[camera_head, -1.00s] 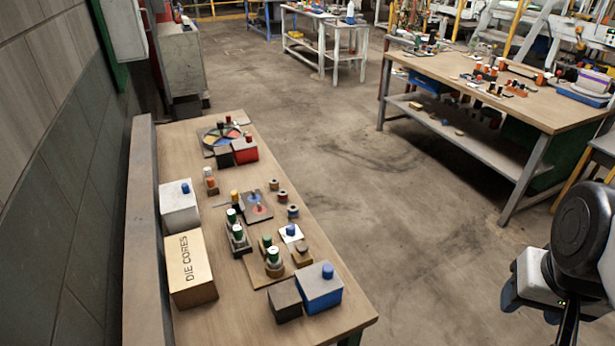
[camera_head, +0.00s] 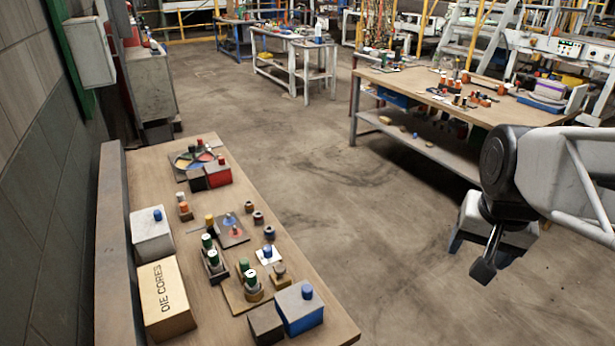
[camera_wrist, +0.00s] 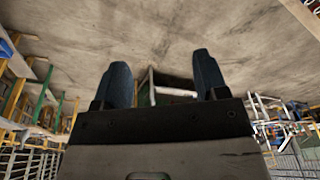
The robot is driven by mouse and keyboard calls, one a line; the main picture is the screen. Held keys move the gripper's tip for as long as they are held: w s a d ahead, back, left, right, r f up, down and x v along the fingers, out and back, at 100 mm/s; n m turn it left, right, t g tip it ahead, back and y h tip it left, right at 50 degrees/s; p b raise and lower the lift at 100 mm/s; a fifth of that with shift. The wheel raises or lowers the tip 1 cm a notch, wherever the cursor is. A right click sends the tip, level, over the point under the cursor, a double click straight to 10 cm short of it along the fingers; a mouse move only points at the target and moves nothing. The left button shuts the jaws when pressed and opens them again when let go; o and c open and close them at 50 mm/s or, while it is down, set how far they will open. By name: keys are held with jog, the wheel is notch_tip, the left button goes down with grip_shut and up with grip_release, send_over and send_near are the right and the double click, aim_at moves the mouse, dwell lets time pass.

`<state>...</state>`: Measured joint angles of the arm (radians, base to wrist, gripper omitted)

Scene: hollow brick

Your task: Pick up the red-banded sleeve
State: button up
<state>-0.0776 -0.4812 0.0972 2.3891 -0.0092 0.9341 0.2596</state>
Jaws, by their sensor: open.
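Several small dark ring-like sleeves stand in a row on the near workbench in the head view: a far one (camera_head: 248,206), a middle one (camera_head: 257,218) and a near one (camera_head: 269,233). The far and middle ones look reddish-brown and the near one bluish; they are too small to tell which has the red band. My gripper (camera_head: 469,259) is over the floor at right, well away from this bench. In the wrist view my gripper (camera_wrist: 162,82) is open, its two blue-grey fingers apart with nothing between them.
The near bench (camera_head: 225,305) also holds a die cores box (camera_head: 165,298), a white box (camera_head: 152,236), a blue box (camera_head: 299,308), a red box (camera_head: 218,173) and several green-capped pegs. A second cluttered bench (camera_head: 420,82) stands behind my arm. Open floor lies between.

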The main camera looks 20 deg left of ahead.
jog(key=w+a+f+m+g, duration=0.1)
jog(key=w+a+f+m, duration=0.2)
jog(key=w+a, duration=1)
jog(key=w+a+f+m, duration=0.3)
jog(key=w+a, duration=0.8)
jog(key=w, duration=0.5)
jog(key=m+g, duration=0.1)
jog(key=m, duration=0.5)
send_over(259, 218)
jog(key=w, duration=0.2)
notch_tip(259, 218, down, 24)
jog(key=shift+a+f, duration=0.1)
jog(key=shift+a, duration=0.35)
jog(key=shift+f, duration=1.3)
jog(key=shift+d, duration=0.1)
